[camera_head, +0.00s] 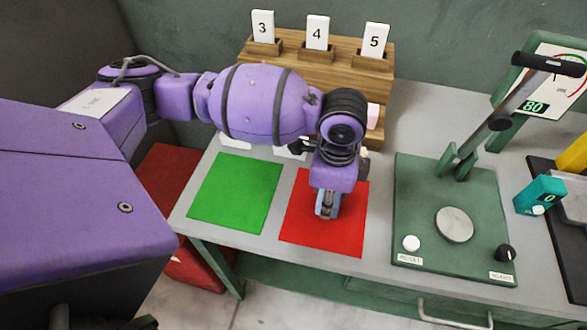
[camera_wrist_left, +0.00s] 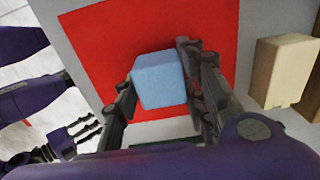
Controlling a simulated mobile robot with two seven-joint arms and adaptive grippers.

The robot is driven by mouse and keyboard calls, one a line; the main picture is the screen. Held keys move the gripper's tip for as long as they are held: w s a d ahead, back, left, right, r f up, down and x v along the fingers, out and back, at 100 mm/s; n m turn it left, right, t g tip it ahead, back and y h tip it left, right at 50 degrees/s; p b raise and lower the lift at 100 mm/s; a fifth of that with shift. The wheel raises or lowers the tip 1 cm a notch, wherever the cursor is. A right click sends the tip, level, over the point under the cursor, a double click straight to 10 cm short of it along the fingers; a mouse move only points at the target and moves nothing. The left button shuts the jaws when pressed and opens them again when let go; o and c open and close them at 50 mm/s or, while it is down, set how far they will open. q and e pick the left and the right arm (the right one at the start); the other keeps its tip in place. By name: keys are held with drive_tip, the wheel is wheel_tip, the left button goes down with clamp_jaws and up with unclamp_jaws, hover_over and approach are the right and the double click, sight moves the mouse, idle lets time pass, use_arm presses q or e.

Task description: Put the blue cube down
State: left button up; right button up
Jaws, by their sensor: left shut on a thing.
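My left gripper (camera_head: 326,214) is over the red mat (camera_head: 295,225), pointing down. In the left wrist view, the light blue cube (camera_wrist_left: 158,80) is between the two fingers of this gripper (camera_wrist_left: 160,88), and they are shut on it. The red mat (camera_wrist_left: 105,50) lies under the cube. I cannot tell whether the cube touches the mat or is just above it. In the head view the gripper hides most of the cube. What looks like my right gripper (camera_wrist_left: 78,136) shows small at the lower left of the wrist view; its opening is unclear.
A green mat (camera_head: 235,192) lies left of the red one. A wooden rack (camera_head: 290,68) with cards 3, 4 and 5 stands behind. A beige block (camera_wrist_left: 285,70) is beside the red mat. A green press (camera_head: 405,185) stands on the right. The table's front edge is close.

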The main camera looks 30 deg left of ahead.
use_arm(q)
drive_tip(key=shift+r, duration=0.1)
use_arm(e)
drive_tip(key=shift+r, duration=0.1)
use_arm(q)
drive_tip(key=o, duration=1)
drive_tip(key=shift+w, duration=0.1)
wheel_tip(320, 180, up, 12)
drive_tip(key=shift+r+p, duration=0.1)
drive_tip(key=shift+p, duration=0.6)
use_arm(e)
drive_tip(key=shift+w+a+r, duration=0.25)
drive_tip(key=shift+a+r, duration=0.05)
drive_tip(key=shift+r, duration=0.25)
drive_tip(key=shift+d, duration=0.15)
